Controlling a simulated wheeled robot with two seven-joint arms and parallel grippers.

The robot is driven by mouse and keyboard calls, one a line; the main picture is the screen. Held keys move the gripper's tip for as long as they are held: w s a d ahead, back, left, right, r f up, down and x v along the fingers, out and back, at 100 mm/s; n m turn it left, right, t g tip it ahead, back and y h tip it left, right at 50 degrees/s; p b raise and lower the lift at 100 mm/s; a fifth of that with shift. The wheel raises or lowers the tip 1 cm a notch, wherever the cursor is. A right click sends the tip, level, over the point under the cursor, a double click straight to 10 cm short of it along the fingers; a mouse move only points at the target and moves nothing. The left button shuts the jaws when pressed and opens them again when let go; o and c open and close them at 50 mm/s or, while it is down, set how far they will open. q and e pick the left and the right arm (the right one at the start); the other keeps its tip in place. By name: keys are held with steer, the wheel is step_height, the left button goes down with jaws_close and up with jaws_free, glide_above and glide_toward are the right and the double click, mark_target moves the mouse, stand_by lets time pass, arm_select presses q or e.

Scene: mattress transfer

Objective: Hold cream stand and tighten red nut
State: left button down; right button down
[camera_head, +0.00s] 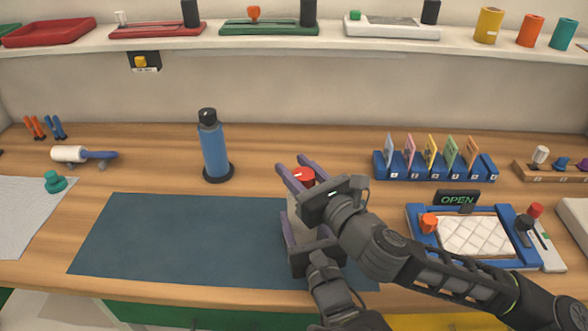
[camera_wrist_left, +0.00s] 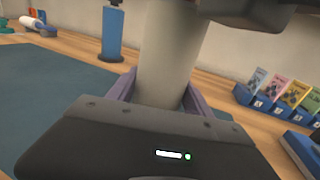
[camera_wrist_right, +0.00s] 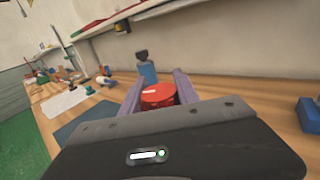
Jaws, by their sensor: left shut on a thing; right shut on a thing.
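The cream stand (camera_head: 293,212) is upright on the right part of the dark blue mat, mostly hidden by my grippers in the head view. It shows as a thick cream column in the left wrist view (camera_wrist_left: 170,50). My left gripper (camera_head: 291,228) is shut around this column, low down. The red nut (camera_head: 303,175) is on top of the stand; the right wrist view shows its round red top (camera_wrist_right: 158,96). My right gripper (camera_head: 292,172) is above the left one, with its purple fingers on both sides of the nut, shut on it.
The dark blue mat (camera_head: 170,240) is clear to the left. A blue bottle (camera_head: 213,148) stands behind it. At right are a blue card rack (camera_head: 435,168) and a blue tray with a white quilted pad (camera_head: 475,236). A shelf (camera_head: 200,42) runs along the wall.

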steer(key=shift+w+d+m+t+h, duration=0.15)
steer(key=shift+m+t+h, duration=0.45)
steer(key=shift+h, duration=0.35)
steer(key=shift+d+m+t+h, duration=0.15)
steer(key=shift+m+t+h, duration=0.25)
steer(key=shift+m+h, duration=0.45)
steer(key=c, duration=0.9)
jaws_free()
step_height(320, 180, up, 10)
